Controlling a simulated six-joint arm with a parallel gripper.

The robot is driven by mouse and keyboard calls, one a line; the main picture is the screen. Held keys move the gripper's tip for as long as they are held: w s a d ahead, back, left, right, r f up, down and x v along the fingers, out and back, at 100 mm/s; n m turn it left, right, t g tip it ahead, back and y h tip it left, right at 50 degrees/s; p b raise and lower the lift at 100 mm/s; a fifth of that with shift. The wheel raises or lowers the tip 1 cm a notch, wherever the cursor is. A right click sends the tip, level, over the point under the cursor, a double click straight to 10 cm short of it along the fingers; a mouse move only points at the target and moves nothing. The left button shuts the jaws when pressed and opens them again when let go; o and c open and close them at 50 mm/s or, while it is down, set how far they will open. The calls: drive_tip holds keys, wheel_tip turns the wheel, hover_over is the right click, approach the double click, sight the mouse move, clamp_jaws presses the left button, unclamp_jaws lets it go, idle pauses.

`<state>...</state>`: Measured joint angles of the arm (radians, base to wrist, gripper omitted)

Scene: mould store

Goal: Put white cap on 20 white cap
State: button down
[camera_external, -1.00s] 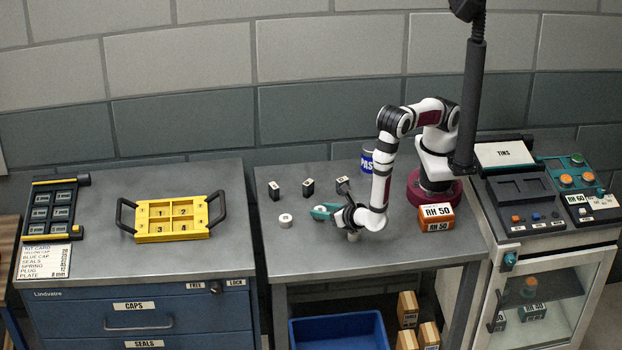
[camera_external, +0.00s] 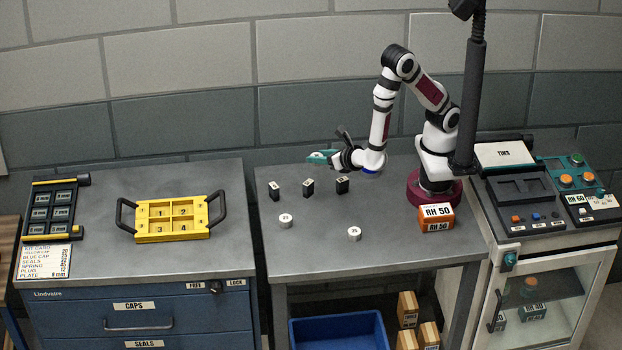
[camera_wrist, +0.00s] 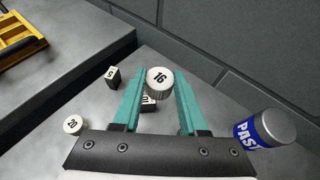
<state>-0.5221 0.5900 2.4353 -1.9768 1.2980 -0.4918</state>
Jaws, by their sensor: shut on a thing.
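My gripper (camera_external: 318,157) is raised above the middle table near the wall. In the wrist view its teal fingers (camera_wrist: 160,90) are shut on a white cap marked 16 (camera_wrist: 160,77), gripped at the fingertips. A white cap marked 20 (camera_wrist: 72,124) stands on the table, at the left of the wrist view, apart from the gripper. It appears to be the left one of two white caps (camera_external: 285,221) in the external view. The other white cap (camera_external: 354,234) stands farther right; its mark is too small to read surely.
Three black blocks with white labels (camera_external: 308,187) stand in a row behind the caps. A paste tin (camera_wrist: 262,130) is at the right of the wrist view. A yellow tray (camera_external: 172,236) is on the left bench. Orange boxes (camera_external: 436,216) stand right.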

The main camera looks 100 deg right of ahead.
drive_tip(key=w+a+r, duration=0.2)
drive_tip(key=w, duration=0.5)
hover_over(289, 220)
drive_tip(key=shift+n, duration=0.3)
wheel_tip(289, 220, down, 7)
drive_tip(key=shift+s+r, duration=0.1)
drive_tip(key=shift+f, duration=2)
drive_tip(key=shift+f, duration=0.15)
drive_tip(key=shift+c, duration=2.2)
unclamp_jaws()
